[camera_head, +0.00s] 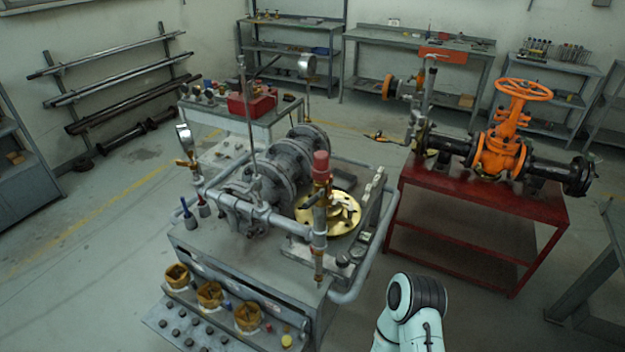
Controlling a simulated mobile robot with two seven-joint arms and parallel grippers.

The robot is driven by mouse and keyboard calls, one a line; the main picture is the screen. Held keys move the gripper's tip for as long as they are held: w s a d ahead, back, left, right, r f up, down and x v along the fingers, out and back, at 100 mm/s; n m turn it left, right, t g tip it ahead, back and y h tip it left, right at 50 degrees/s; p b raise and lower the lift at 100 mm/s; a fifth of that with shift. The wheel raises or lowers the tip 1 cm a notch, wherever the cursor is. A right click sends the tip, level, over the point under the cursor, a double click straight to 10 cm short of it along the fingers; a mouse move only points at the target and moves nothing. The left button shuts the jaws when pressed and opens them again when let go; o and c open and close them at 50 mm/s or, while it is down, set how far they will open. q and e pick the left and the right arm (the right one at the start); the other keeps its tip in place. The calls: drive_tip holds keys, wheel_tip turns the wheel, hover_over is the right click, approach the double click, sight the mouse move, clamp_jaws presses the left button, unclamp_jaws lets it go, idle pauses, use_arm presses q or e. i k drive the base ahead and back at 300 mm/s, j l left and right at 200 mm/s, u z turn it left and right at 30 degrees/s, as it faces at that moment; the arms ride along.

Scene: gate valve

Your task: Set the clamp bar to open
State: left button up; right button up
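The grey test bench (190,243) stands in the middle and carries a flanged grey clamp assembly (270,182). A thin upright metal bar (247,125) rises from this assembly, and a grey horizontal bar (243,207) runs along its front. I cannot tell which of them is the clamp bar, nor its setting. A brass disc (340,213) lies behind a brass post with a red cap (320,165). A rounded white and black link of my arm shows at the bottom right of centre. Neither gripper is in view.
A red table (482,215) at the right holds an orange gate valve (500,150). A bent grey rail (378,255) borders the bench's right side. Open floor lies at the left (90,250) and between bench and red table. Shelves and workbenches line the back wall.

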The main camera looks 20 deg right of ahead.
sight(350, 208)
drive_tip(key=l+u, duration=0.4)
drive_tip(key=l, duration=1.8)
drive_tip(key=i, duration=0.05)
